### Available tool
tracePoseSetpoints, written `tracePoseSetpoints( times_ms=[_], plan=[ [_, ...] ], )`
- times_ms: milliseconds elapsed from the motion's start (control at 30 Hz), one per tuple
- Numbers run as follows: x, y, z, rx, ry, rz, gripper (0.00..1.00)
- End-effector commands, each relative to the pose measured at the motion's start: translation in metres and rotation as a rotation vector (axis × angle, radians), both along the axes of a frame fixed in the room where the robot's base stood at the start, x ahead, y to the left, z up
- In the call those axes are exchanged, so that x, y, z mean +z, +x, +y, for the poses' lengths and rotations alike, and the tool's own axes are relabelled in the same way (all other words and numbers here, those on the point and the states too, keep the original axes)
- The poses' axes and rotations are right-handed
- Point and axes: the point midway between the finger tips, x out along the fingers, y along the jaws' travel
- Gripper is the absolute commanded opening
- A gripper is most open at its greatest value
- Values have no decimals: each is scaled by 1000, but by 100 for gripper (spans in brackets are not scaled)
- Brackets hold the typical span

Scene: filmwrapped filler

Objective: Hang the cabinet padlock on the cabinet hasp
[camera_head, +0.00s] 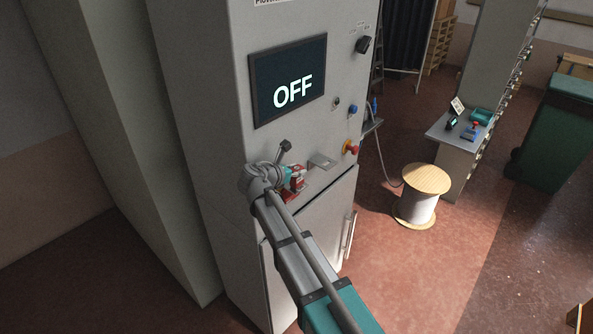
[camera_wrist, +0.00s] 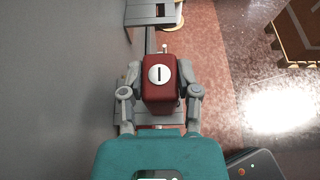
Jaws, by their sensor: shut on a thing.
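A red padlock (camera_head: 297,179) is held in front of the grey cabinet's face, below the OFF screen. In the wrist view the padlock (camera_wrist: 160,88) sits between the two fingers of my gripper (camera_wrist: 160,95), which is shut on it. A white disc with a dark slot faces the camera. Its shackle is mostly hidden. A grey metal bracket (camera_head: 322,160) juts from the cabinet to the right of the padlock and apart from it; it shows at the top of the wrist view (camera_wrist: 150,20). I cannot tell for sure that this is the hasp.
A small grey ledge (camera_wrist: 130,114) lies under the padlock; I cannot tell if they touch. A dark lever (camera_head: 284,147) sticks out above my gripper. A red emergency button (camera_head: 350,148) is right of the bracket. A cable drum (camera_head: 418,205) stands on the floor.

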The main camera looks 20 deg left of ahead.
Motion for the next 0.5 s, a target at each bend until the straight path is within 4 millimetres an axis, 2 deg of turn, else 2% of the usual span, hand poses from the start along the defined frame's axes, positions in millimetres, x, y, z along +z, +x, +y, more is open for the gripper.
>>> tracePoseSetpoints(
  times_ms=[500],
  plan=[
    [-4, 0, 1, 1, -1, -1, 0]
  ],
)
